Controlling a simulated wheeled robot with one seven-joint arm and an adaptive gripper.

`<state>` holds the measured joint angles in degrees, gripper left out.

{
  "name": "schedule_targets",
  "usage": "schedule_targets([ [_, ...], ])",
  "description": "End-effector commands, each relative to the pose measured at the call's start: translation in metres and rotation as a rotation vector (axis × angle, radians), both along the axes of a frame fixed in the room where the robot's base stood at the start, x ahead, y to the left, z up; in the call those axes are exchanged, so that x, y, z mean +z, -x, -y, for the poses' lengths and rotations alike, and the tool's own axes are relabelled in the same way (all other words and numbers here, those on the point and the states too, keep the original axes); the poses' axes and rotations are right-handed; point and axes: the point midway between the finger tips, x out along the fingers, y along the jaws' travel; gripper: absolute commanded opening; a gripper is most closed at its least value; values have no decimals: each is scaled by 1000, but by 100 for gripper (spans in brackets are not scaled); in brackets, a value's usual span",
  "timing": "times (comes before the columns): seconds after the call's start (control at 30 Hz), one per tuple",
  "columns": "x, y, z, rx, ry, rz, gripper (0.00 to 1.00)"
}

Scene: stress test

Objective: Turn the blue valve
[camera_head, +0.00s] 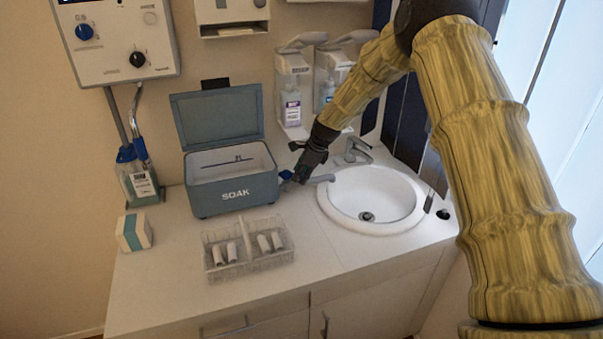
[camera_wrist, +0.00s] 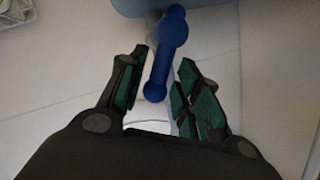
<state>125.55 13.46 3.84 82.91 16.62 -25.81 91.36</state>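The blue valve handle (camera_wrist: 166,52) shows in the wrist view as a lever with a round hub at the top and a rounded knob at its lower end. My gripper (camera_wrist: 164,66) is open, with one dark finger with green pads on each side of the lever. Gaps show between the lever and both fingers; I cannot tell its depth between them. In the head view my gripper (camera_head: 299,174) points down beside the sink, and a bit of the blue valve (camera_head: 286,174) shows at its left. The rest of the valve is hidden there.
The open blue SOAK box (camera_head: 235,190) stands close to the left of my gripper. The white sink (camera_head: 371,195) and its faucet (camera_head: 357,150) are to the right. A wire rack (camera_head: 248,250) with white items stands in front. The counter's front left is mostly clear.

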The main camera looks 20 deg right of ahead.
Motion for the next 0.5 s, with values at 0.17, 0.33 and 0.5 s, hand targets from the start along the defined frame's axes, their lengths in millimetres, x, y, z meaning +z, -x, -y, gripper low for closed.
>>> schedule_targets([
  [0.17, 0, 0, 0, 0, 0, 0, 0],
  [0.33, 0, 0, 0, 0, 0, 1, 0],
  [0.5, 1, 1, -1, -21, 0, 0, 0],
])
